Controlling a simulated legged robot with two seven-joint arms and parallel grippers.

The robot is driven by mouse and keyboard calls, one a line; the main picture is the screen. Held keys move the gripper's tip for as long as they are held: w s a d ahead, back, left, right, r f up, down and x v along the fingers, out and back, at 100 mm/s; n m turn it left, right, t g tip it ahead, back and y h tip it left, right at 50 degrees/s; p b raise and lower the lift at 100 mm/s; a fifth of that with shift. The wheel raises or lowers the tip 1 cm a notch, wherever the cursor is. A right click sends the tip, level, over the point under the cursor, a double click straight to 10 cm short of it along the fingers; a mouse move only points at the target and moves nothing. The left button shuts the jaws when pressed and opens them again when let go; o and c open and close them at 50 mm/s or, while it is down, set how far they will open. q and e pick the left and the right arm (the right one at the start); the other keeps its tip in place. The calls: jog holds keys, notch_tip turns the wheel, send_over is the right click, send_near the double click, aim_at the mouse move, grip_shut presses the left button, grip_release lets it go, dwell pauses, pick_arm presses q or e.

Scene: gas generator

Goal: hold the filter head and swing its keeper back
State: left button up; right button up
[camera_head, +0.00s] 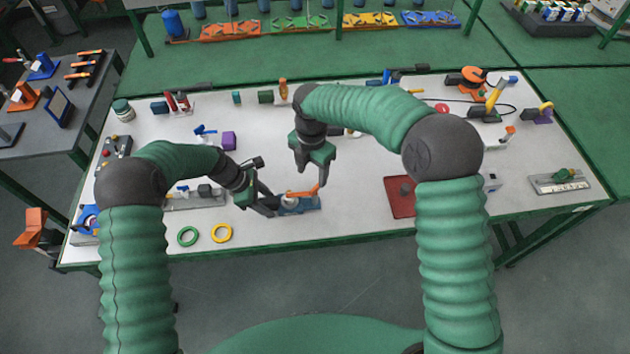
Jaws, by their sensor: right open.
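A small blue fixture (308,203) lies near the front middle of the white table. A pale round part, which looks like the filter head (289,201), sits at its left end. An orange lever, likely the keeper (304,192), slants up to the right above the fixture. My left gripper (274,203) reaches in from the left, with its fingers at the pale part; whether they are shut on it is too small to tell. My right gripper (317,177) is open and points down just above the lever's raised right end. Whether it touches the lever is unclear.
A green ring (188,236) and a yellow ring (222,233) lie left of the fixture near the front edge. A dark red plate (400,197) lies to the right. The table between fixture and red plate is clear. Several tools stand along the back.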

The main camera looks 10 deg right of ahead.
pick_arm(q)
jog(key=v, duration=1.2)
jog(key=s+a+r+m+t+y, duration=0.1)
jog(key=s+a+r+m+y, duration=0.1)
jog(key=s+m, duration=0.7)
jog(key=s+a+r+m+t+y, duration=0.1)
jog(key=s+a+r+m+y, duration=0.1)
jog(key=s+m, duration=0.6)
jog(key=s+a+y, duration=0.1)
jog(key=s+a, duration=0.1)
jog(key=s, duration=0.2)
jog(key=shift+a+r+m+t, duration=0.3)
jog(key=shift+a+m, duration=0.1)
pick_arm(e)
jog(key=s+d+r+m+t, duration=0.1)
jog(key=s+d+m, duration=0.6)
jog(key=s+m, duration=0.3)
jog(key=s+d+r+m+t, duration=0.1)
jog(key=s+d+m, duration=0.6)
jog(key=s+m, duration=0.4)
jog(key=m, duration=0.5)
jog(key=shift+m+t, duration=0.3)
jog(key=shift+m, duration=0.1)
